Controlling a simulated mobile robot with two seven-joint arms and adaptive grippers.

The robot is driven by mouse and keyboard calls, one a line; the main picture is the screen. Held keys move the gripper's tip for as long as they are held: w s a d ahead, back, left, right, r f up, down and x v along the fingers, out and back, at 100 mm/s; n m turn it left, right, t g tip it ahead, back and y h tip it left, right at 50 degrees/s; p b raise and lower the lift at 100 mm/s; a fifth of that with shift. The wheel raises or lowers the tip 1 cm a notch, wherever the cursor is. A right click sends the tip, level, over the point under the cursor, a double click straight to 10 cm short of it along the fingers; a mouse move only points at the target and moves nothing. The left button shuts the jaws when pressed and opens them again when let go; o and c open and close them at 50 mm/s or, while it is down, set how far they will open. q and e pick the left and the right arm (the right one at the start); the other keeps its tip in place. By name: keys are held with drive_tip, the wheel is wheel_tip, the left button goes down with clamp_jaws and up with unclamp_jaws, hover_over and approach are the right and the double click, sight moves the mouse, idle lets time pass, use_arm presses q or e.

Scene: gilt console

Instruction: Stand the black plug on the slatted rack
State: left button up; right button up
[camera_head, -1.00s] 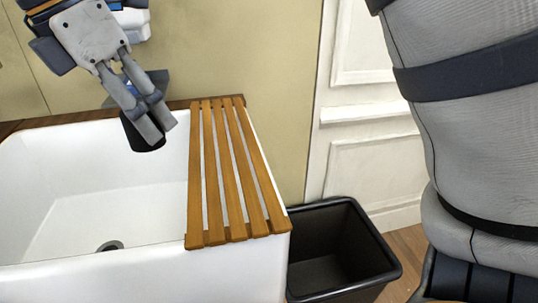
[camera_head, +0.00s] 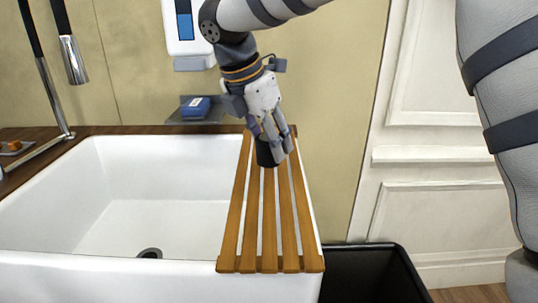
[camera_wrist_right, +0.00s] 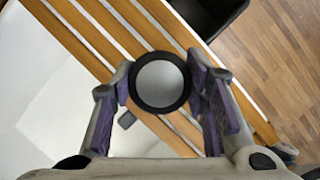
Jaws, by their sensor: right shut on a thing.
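The black plug (camera_head: 266,156) is between the fingers of my right gripper (camera_head: 272,140), at the far end of the slatted rack (camera_head: 246,215). In the right wrist view the plug (camera_wrist_right: 160,82) shows as a black ring with a grey top face, with the fingers of my right gripper (camera_wrist_right: 160,92) shut on its two sides. The rack's wooden slats (camera_wrist_right: 100,35) lie beneath it. I cannot tell whether the plug touches the slats. My left gripper is not in view.
The rack lies across the right end of a white sink (camera_head: 120,190) with a dark drain (camera_head: 149,253). A black bin (camera_head: 370,275) stands right of the sink. A tap (camera_head: 45,95) rises at the left, and a blue sponge (camera_head: 196,106) sits on a back ledge.

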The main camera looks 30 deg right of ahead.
sight(270, 156)
wheel_tip(270, 156, down, 3)
drive_tip(key=shift+d+f, duration=0.1)
drive_tip(key=shift+f, duration=0.2)
drive_tip(key=o, duration=1.2)
drive_tip(key=shift+r, duration=0.15)
drive_tip(key=v, duration=1.2)
